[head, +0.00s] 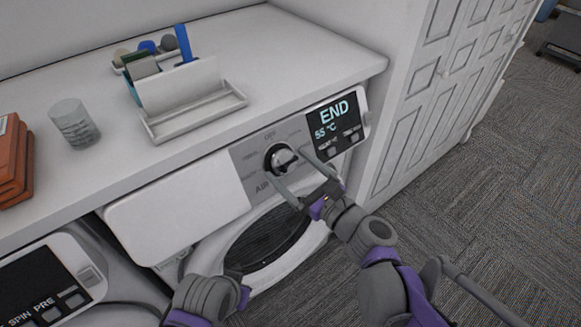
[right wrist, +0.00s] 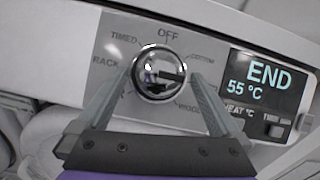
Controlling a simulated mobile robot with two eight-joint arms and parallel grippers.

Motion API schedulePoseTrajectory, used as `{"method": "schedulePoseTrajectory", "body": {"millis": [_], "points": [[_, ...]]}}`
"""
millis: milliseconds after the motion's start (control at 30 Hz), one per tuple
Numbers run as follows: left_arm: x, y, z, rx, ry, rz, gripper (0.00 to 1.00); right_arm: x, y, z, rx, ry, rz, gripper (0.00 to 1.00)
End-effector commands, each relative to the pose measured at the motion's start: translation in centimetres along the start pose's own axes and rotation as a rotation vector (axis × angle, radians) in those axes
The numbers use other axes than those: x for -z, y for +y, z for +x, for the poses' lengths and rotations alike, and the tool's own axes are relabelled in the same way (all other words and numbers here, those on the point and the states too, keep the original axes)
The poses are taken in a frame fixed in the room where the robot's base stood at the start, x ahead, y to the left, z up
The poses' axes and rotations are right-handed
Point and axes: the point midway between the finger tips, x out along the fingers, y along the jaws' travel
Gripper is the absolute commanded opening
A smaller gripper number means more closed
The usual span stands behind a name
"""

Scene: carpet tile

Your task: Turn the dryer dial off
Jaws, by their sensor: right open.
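The dryer dial (head: 281,158) is a round chrome knob on the dryer's grey control panel. In the right wrist view the dial (right wrist: 158,72) has OFF printed above it, with TIMED, RACK, COTTON and WOOL around it. Its pointer setting is hard to read. My right gripper (head: 285,163) is open, with its fingers reaching to either side of the dial. In the right wrist view its fingertips (right wrist: 158,77) are left and right of the knob; I cannot tell whether they touch it. My left wrist (head: 205,298) shows at the bottom; its fingers cannot be made out.
The dryer display (head: 333,122) reads END and 55 °C. A white counter (head: 290,45) overhangs the panel, holding a white organizer (head: 190,110), a glass (head: 74,124) and brown books (head: 14,165). A second machine's panel (head: 50,280) is at lower left. White cabinet doors (head: 440,90) stand right; carpet is open.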

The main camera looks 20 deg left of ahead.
Motion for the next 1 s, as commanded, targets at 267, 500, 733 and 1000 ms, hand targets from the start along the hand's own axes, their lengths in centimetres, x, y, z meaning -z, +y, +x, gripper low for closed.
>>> {"method": "schedulePoseTrajectory", "body": {"millis": [267,500,733,1000], "points": [[-0.03,0.0,0.1,0.0,0.0,0.0,0.0,-0.01,0.01,0.71,0.001,0.0,0.0,1.0],[-0.03,0.0,0.09,0.0,0.0,0.0,0.0,-0.01,0.02,0.68,0.001,0.0,0.0,0.77],[-0.03,0.0,0.1,0.0,0.0,0.0,0.0,-0.01,0.03,0.67,0.0,0.0,-0.001,0.35],[-0.01,0.0,0.03,0.0,0.0,0.0,0.0,-0.02,0.02,0.66,-0.005,0.0,-0.01,0.21]]}}
